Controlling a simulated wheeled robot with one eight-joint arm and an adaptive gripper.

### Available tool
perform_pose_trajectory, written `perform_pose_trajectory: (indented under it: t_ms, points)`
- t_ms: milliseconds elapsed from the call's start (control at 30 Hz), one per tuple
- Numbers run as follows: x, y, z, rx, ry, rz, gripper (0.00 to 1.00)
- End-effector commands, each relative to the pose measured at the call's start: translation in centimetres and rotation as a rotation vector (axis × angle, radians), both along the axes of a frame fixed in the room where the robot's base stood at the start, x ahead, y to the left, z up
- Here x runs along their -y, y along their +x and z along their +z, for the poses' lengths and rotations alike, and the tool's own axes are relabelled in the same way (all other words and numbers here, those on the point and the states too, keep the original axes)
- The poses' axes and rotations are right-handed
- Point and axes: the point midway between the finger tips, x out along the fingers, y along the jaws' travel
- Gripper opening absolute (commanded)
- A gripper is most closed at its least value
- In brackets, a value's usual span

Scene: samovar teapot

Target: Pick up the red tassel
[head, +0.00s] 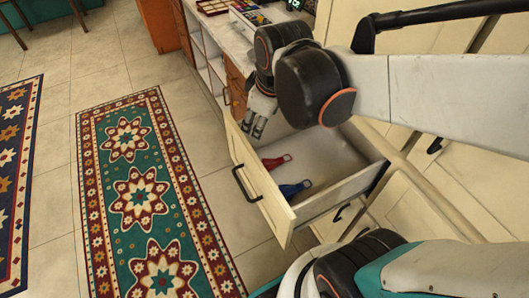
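The red tassel (275,162) lies inside an open drawer (268,202), near the drawer's front wall in the head view. A blue tassel-like item (294,188) lies beside it, nearer to me. My gripper (253,131) points down above the drawer's far front corner, up and to the left of the red tassel in the picture. Its fingers look apart with nothing between them. It does not appear to touch the tassel. My arm hides part of the drawer's far side.
The drawer's front panel and black handle (246,184) stick out over the tiled floor. A countertop (225,32) with small boxes lies at the back. A patterned runner rug (142,190) lies on the floor left of the drawer. Pale cabinets stand on the right.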

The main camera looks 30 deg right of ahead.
Motion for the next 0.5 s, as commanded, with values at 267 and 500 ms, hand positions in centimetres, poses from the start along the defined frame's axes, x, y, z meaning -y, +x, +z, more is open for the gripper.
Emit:
perform_pose_trajectory:
  t_ms: [267, 500]
  points:
    - [2.9, 4.1, -5.2, -0.171, -0.117, 0.375, 0.58]
    - [5.2, 6.3, -10.8, -0.296, -0.159, 0.71, 0.58]
